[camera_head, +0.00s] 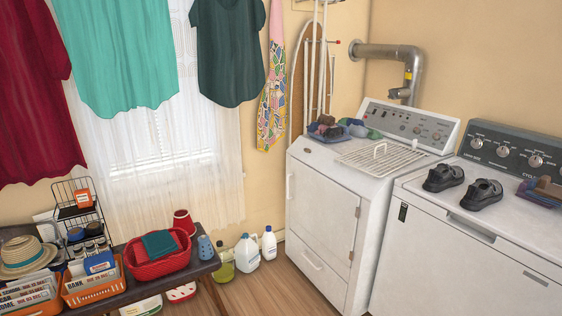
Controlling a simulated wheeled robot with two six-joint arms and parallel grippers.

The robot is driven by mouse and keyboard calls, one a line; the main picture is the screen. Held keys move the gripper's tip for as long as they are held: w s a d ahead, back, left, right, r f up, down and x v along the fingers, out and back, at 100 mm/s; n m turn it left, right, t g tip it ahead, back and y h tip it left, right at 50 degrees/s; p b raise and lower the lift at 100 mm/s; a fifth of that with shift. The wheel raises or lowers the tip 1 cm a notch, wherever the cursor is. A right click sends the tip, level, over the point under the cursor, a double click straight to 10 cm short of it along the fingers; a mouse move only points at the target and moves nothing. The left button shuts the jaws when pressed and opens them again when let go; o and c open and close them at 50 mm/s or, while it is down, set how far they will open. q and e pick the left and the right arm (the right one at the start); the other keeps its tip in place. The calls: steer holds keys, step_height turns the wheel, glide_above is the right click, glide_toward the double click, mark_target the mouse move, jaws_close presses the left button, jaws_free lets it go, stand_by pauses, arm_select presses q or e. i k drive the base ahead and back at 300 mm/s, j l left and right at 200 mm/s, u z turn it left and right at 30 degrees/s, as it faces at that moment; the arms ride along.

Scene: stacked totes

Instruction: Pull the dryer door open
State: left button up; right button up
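The white dryer (345,276) stands right of the middle, with a silver vent pipe behind it. Its front door (322,208) looks shut, lying flush with the front panel. A small white vertical handle (290,187) sits at the door's left edge, and hinges show at its right edge. A lower panel with a slot-like pull (312,262) is below the door. Neither my left nor my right gripper is in view.
A white washer (440,262) with black shoes (443,178) on top stands right of the dryer. White jugs (247,253) stand on the floor left of it. A dark bench (190,272) holds baskets. Wooden floor (265,292) before the dryer is clear.

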mark_target(324, 206)
steer(key=i, duration=1.5)
steer(key=i+j+z, duration=0.1)
steer(key=i+z, duration=0.3)
steer(key=i, duration=0.2)
steer(key=i+j+z, duration=0.4)
steer(key=i, duration=0.15)
steer(key=i+j+z, duration=0.45)
steer(key=i+l, duration=0.05)
steer(key=i, duration=0.05)
